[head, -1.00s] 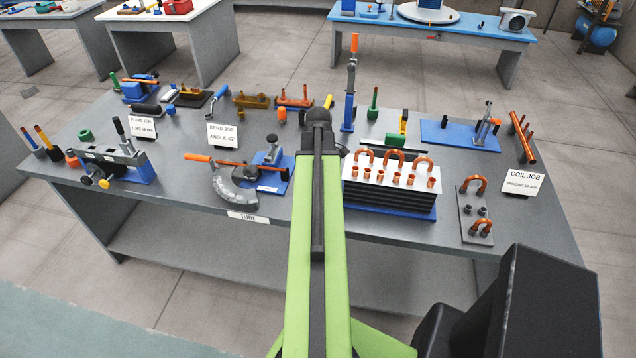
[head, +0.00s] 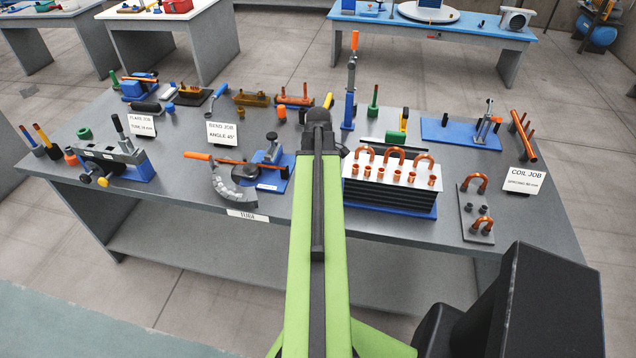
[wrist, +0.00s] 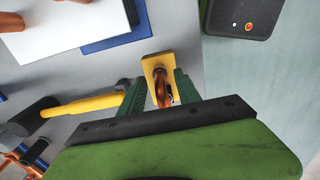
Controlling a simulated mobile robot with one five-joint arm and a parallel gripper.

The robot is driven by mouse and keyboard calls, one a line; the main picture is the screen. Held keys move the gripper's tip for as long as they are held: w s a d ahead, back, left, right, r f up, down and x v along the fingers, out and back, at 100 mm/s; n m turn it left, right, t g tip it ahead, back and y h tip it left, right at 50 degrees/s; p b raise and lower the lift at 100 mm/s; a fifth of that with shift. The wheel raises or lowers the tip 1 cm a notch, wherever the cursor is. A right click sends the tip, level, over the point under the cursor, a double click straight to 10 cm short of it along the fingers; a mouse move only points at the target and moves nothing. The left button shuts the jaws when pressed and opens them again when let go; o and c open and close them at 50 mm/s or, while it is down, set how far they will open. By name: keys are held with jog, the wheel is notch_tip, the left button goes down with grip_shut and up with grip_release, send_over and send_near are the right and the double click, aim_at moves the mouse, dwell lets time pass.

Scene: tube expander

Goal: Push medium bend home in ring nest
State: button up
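In the wrist view my gripper (wrist: 161,89) has its two green fingers on either side of a curved copper piece (wrist: 162,88). That piece stands at a small yellow block (wrist: 151,64); it may be the medium bend, but its size and seating cannot be judged. Whether the fingers touch the copper or the block is unclear. In the head view my arm hides the gripper and this block. Other copper U-bends show in the head view: several on the white-topped finned block (head: 390,197), and two on the grey peg plate (head: 467,222). No ring nest can be identified for certain.
A yellow-handled tool (wrist: 80,106) lies just left of the gripper in the wrist view. The finned block stands right of my arm, the blue-based bender (head: 272,178) left of it. The grey bench (head: 165,190) is crowded; its front edge is fairly clear.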

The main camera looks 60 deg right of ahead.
notch_tip(320, 180, up, 17)
jog(key=p, duration=1.7)
jog(key=shift+r, duration=0.15)
jog(key=w+a+f+n+b, duration=0.3)
jog(key=w+a+f+b, duration=0.1)
jog(key=w+a, duration=0.7)
jog(key=w+a+f+n+b, duration=0.3)
jog(key=w+a+f+b, duration=0.1)
jog(key=w+a, duration=0.75)
jog(key=a+f+m+b, duration=0.2)
jog(key=a+m, duration=0.1)
jog(key=a, duration=0.6)
jog(key=w+a+f+m+b, duration=0.1)
jog(key=a+f+m+b, duration=0.1)
jog(key=a, duration=0.8)
jog(key=w+a+f+m+b, duration=0.1)
jog(key=a+m, duration=0.3)
jog(key=a, duration=0.5)
jog(key=shift+a+f+b, duration=0.2)
jog(key=shift+f+b, duration=0.25)
